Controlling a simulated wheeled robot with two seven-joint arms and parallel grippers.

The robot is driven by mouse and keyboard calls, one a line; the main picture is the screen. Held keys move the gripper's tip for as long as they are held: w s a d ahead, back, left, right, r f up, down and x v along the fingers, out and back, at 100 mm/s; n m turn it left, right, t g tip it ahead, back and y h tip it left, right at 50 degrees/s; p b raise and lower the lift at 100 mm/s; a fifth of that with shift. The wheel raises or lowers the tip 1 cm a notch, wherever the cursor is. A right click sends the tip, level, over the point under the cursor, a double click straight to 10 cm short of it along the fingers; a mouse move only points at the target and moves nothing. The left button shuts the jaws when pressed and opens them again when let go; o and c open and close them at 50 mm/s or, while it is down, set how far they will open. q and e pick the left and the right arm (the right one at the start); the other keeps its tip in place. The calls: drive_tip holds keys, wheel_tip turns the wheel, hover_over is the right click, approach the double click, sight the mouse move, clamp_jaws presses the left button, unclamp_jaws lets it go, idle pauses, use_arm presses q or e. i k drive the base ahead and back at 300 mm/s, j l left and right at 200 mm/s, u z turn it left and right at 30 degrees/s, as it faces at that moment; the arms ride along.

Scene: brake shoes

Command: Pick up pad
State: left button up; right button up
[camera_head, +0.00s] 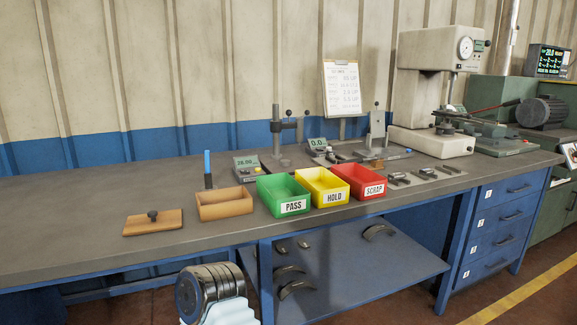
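I cannot tell for sure which thing is the pad. A flat tan block with a dark knob on top (153,221) lies at the left of the workbench. A small brownish piece (376,163) sits at the base of the upright gauge fixture, too small to identify. Neither of my grippers is in view. A rounded metal part with pale blue and white below it, at the bottom edge, looks like part of my arm.
On the workbench (60,225) stand a tan tray (226,211), a green PASS bin (292,207), a yellow HOLD bin (334,198) and a red SCRAP bin (373,191). Gauges and a large press (425,85) stand behind. Curved shoes (296,289) lie on the lower shelf.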

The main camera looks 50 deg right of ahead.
sight(423, 171)
drive_tip(key=z, duration=2.7)
drive_tip(key=u, duration=1.3)
drive_tip(key=z, duration=1.3)
drive_tip(key=i+l+u, duration=0.15)
drive_tip(key=i+l, duration=0.15)
drive_tip(key=i, duration=0.15)
